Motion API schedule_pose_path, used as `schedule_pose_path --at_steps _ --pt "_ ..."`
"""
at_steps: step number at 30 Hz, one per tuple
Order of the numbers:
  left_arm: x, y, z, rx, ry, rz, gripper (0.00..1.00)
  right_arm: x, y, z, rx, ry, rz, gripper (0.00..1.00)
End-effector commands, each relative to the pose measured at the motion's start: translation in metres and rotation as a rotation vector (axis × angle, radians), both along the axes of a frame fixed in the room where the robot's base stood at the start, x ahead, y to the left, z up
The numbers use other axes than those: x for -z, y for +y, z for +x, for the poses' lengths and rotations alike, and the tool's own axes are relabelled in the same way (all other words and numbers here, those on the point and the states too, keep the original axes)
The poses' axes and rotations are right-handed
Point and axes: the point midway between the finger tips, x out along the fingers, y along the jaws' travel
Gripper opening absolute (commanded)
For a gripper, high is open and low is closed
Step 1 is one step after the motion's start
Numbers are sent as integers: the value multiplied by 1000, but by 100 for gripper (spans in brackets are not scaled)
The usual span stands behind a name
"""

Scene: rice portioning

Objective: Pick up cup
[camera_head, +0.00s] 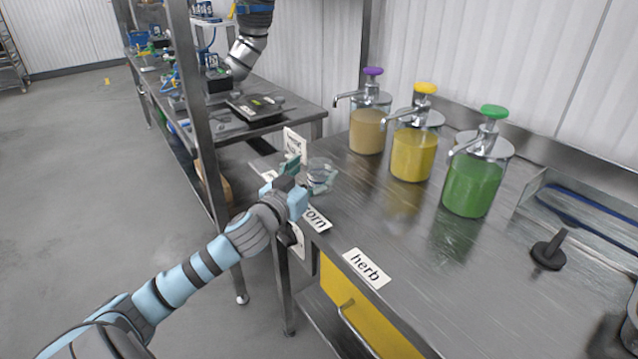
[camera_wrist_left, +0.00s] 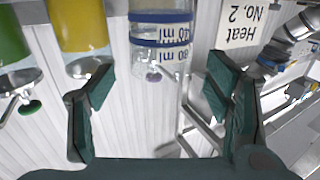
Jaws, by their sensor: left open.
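A clear cup (camera_head: 321,176) stands on the steel counter near its left end, beside the label cards. In the left wrist view the cup (camera_wrist_left: 158,38) appears upside down, with blue bands and ml marks, centred between the fingers. My left gripper (camera_head: 297,174) is open and empty, just left of the cup, with its fingers toward it. In the left wrist view the gripper's fingertips (camera_wrist_left: 161,82) are apart, one on each side of the cup's outline. I see no clear contact. My right gripper is not in view.
Pump dispensers with purple (camera_head: 367,122), yellow (camera_head: 414,145) and green (camera_head: 478,175) tops stand behind and right of the cup. A herb label (camera_head: 367,268) lies at the front edge. A black tool (camera_head: 549,251) is at right.

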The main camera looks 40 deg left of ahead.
Motion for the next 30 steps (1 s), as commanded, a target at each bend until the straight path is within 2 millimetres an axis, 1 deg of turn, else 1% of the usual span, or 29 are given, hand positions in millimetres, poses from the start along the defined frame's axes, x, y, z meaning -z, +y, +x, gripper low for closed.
schedule_pose_path --at_steps 1,3,5,10,19,26,30 --pt "0 2 9 -3 -3 -6 72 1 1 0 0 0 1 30" --pt "0 3 18 -2 -1 -3 72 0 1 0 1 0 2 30" --pt "0 4 21 0 1 0 72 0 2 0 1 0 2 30" --pt "0 3 21 0 2 4 72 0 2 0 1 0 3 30" --pt "0 4 21 0 3 4 24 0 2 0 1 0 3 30" --pt "0 4 21 0 3 4 24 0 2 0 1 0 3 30" --pt "-8 4 21 0 1 4 24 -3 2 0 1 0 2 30"
